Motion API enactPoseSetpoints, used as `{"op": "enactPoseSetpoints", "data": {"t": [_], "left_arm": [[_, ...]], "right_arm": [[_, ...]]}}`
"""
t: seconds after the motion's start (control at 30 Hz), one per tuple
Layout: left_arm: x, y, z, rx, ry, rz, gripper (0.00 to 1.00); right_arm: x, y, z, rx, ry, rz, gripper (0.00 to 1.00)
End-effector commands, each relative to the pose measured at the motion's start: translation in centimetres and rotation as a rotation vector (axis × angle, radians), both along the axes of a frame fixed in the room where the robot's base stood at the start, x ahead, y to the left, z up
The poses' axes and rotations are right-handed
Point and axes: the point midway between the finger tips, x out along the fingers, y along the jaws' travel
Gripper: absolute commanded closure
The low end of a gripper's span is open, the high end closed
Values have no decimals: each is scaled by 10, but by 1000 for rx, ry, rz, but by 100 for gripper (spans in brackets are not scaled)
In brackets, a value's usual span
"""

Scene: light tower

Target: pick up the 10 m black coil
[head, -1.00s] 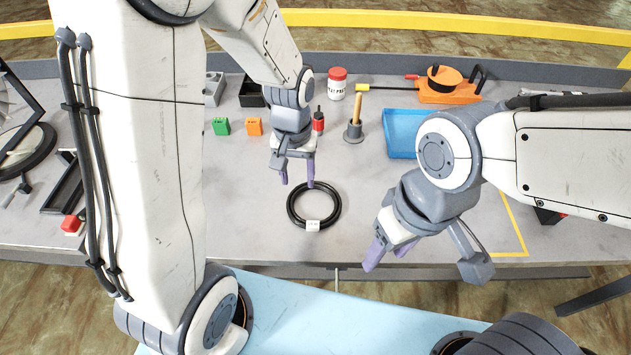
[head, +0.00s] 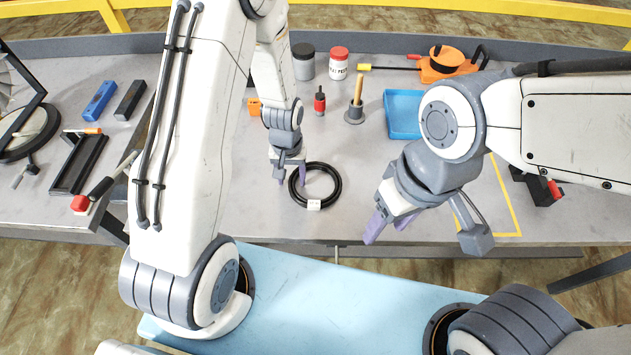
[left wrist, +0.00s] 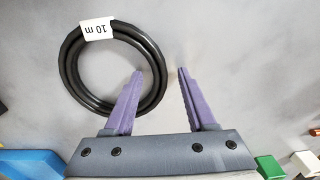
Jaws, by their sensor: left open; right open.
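The black coil (head: 333,179) lies flat on the grey table in the head view, with a white tag at its near side. In the left wrist view the coil (left wrist: 72,80) shows its tag reading "10 m". My left gripper (head: 294,182) is open over the left part of the coil. In the left wrist view one purple finger of the left gripper (left wrist: 158,72) overlaps the coil's ring, and the other finger is outside it. Nothing is between the fingers except the ring's edge. My right gripper (head: 386,232) is open and empty to the right of the coil, near the table's front edge.
Behind the coil stand a red screwdriver-like tool (head: 319,101), a wooden-handled tool (head: 356,103), a white jar with red lid (head: 339,65) and a dark jar (head: 303,66). A blue tray (head: 402,112) is at right. A hammer-like tool (head: 105,184) lies left.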

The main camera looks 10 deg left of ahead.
Motion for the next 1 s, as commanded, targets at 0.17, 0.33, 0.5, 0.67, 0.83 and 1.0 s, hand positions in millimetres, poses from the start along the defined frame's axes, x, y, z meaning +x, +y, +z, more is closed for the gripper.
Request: {"op": "enactPoseSetpoints", "data": {"t": [0.17,0.33,0.5,0.67,0.83,1.0], "left_arm": [[0,0,-6,0,-1,0,44],[0,0,-5,0,-1,0,55],[0,0,-5,0,-1,0,100],[0,0,-5,0,-1,0,100],[0,0,-5,0,-1,0,100],[0,0,-5,0,-1,0,100]], "right_arm": [[0,0,1,0,0,0,44],[0,0,0,0,0,0,44],[0,0,0,0,0,0,44],[0,0,0,0,0,0,44],[0,0,1,0,0,0,44],[0,0,1,0,0,0,44]]}}
